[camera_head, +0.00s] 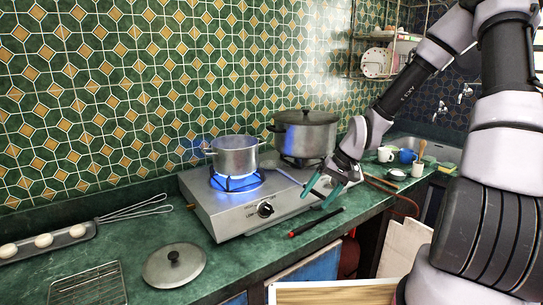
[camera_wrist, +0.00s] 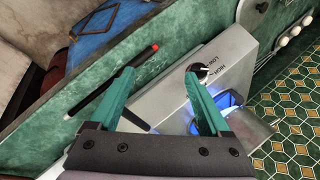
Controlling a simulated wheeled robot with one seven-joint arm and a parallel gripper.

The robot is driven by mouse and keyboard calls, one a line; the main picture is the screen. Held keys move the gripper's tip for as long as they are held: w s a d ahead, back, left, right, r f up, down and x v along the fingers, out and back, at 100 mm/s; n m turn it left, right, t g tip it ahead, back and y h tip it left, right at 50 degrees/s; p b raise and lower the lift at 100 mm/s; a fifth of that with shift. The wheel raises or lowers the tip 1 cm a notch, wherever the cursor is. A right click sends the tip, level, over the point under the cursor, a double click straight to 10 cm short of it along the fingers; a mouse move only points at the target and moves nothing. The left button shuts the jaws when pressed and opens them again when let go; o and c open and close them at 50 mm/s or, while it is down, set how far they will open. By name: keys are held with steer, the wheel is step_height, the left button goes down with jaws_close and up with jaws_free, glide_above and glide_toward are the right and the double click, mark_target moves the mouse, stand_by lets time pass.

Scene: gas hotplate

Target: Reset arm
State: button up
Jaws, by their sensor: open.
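My gripper (camera_head: 322,190) is open and empty, with its teal fingers hanging near the front right of the steel gas hotplate (camera_head: 229,211). In the wrist view my gripper (camera_wrist: 162,98) points toward the hotplate (camera_wrist: 172,98). The black control knob (camera_head: 265,209) is on the hotplate's front; it also shows in the wrist view (camera_wrist: 199,72). A blue flame (camera_head: 236,182) burns under the small open pot (camera_head: 235,156) on the left burner. A large lidded pot (camera_head: 306,136) stands on the right burner.
A red-tipped black stick (camera_head: 316,222) lies on the green counter (camera_head: 219,263) before the hotplate. A round lid (camera_head: 174,264), wire rack (camera_head: 88,287) and whisk (camera_head: 135,208) lie left. Cups (camera_head: 386,154) and a sink (camera_head: 436,150) are at the right.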

steer(key=s+d+r+m+t+h, duration=0.1)
steer(key=s+d+r+h, duration=0.2)
steer(key=r, duration=0.4)
steer(key=d+r+t+h, duration=0.1)
steer(key=d+r+h, duration=0.1)
steer(key=d+r, duration=0.4)
steer(key=s+r+m+t, duration=0.1)
steer(key=s+r+t, duration=0.1)
steer(key=s+r, duration=0.4)
steer(key=s+d+r+m+t+y, duration=0.1)
steer(key=s+r+m+t, duration=0.1)
steer(key=s+r, duration=0.5)
step_height(320, 180, up, 6)
steer(key=shift+f, duration=0.1)
